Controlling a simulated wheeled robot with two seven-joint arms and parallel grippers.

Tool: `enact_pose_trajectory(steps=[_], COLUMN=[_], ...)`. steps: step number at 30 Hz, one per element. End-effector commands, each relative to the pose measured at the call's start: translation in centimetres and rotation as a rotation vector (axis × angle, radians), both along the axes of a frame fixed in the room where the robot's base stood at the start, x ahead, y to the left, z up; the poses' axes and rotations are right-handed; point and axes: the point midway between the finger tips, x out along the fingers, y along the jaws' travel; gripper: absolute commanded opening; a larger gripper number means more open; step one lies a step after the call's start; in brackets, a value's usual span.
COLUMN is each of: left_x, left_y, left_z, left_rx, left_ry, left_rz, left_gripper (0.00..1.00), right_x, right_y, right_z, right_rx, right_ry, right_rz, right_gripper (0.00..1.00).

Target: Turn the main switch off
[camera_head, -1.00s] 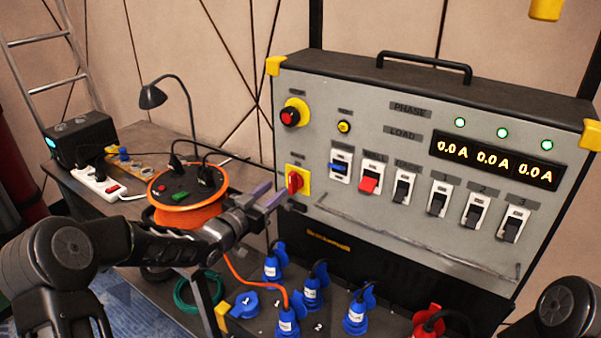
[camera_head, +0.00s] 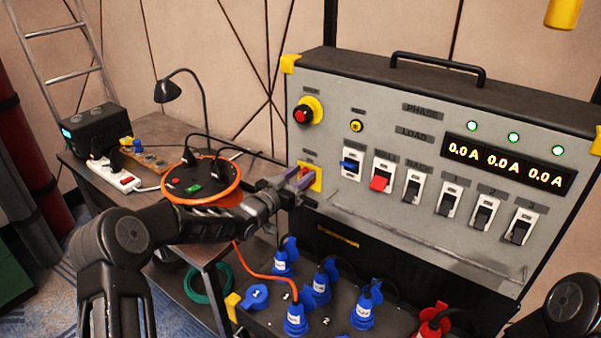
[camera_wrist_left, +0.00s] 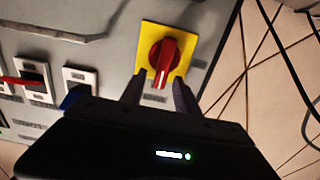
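The main switch is a red rotary knob (camera_wrist_left: 160,62) on a yellow plate (camera_wrist_left: 150,31) on the grey panel. In the head view the yellow plate (camera_head: 317,184) is partly covered by my gripper. My left gripper (camera_head: 299,180) is at the knob, coming from the left. In the left wrist view its two fingers (camera_wrist_left: 155,92) are apart, one to each side of the knob's lower end, with a gap showing. Whether they touch the knob cannot be told. My right gripper is out of view.
A red stop button (camera_head: 303,114) sits above the switch. Several breakers, including a red one (camera_head: 380,182), line the panel to the right. An orange cable reel (camera_head: 204,199) stands close behind my left arm. Blue plugs (camera_head: 322,284) stand below.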

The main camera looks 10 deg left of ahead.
Motion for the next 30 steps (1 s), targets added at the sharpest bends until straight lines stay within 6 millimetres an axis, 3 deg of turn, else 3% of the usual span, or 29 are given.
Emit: enact_pose_trajectory(steps=[7, 21, 30], left_x=[0.07, 0.04, 0.03], left_y=[-0.05, -0.03, -0.03], left_z=[-0.03, -0.04, -0.09], left_rx=[0.0, 0.0, 0.0], left_ry=[0.0, 0.0, 0.001], left_rz=[0.0, 0.0, 0.0], left_gripper=[0.37, 0.0, 0.0], right_x=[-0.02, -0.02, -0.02], right_y=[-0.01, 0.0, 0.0], right_z=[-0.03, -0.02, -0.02], right_rx=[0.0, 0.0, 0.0], right_ry=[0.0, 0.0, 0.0], right_rz=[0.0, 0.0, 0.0], right_gripper=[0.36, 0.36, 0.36])
